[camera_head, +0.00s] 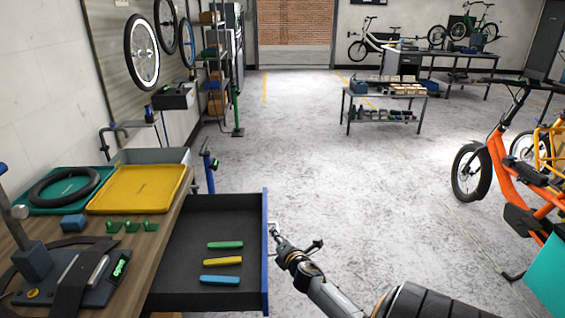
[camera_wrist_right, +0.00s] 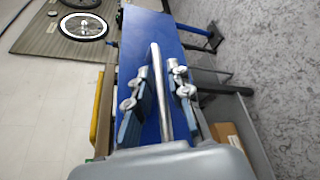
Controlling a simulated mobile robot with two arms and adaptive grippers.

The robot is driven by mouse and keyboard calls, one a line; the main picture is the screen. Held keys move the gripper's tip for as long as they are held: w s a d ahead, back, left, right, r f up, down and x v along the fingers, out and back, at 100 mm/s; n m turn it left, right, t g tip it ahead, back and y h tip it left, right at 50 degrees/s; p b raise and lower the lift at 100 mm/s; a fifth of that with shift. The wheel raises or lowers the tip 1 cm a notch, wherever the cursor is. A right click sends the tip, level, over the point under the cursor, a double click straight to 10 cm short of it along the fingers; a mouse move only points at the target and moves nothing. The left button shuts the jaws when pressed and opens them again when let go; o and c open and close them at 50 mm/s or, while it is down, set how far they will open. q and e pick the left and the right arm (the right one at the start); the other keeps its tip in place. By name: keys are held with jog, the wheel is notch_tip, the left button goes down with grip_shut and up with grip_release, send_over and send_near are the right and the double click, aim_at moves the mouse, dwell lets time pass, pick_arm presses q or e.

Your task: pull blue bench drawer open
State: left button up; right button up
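The blue-fronted bench drawer (camera_head: 266,250) stands pulled out from the wooden workbench (camera_head: 165,215), its dark inside in view. Green, yellow and blue bars lie in it. My right gripper (camera_head: 277,236) is at the outer side of the drawer front, by its handle (camera_head: 271,228). In the right wrist view the blue front (camera_wrist_right: 190,47) fills the middle, and the silver bar handle (camera_wrist_right: 158,75) runs between the two fingers of my right gripper (camera_wrist_right: 160,85). Gaps show on both sides of the bar, so the fingers look open around it. My left gripper is not in view.
The bench top holds a yellow tray (camera_head: 135,190), a green tray (camera_head: 42,203) with a black tire, and a vise-like tool (camera_head: 60,275). An orange cargo bike (camera_head: 505,175) stands at the right. The floor between bench and bike is clear.

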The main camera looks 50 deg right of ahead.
jog(key=v, duration=1.1)
jog(key=shift+s+a, duration=0.15)
jog(key=shift+s, duration=0.1)
jog(key=shift+r, duration=0.1)
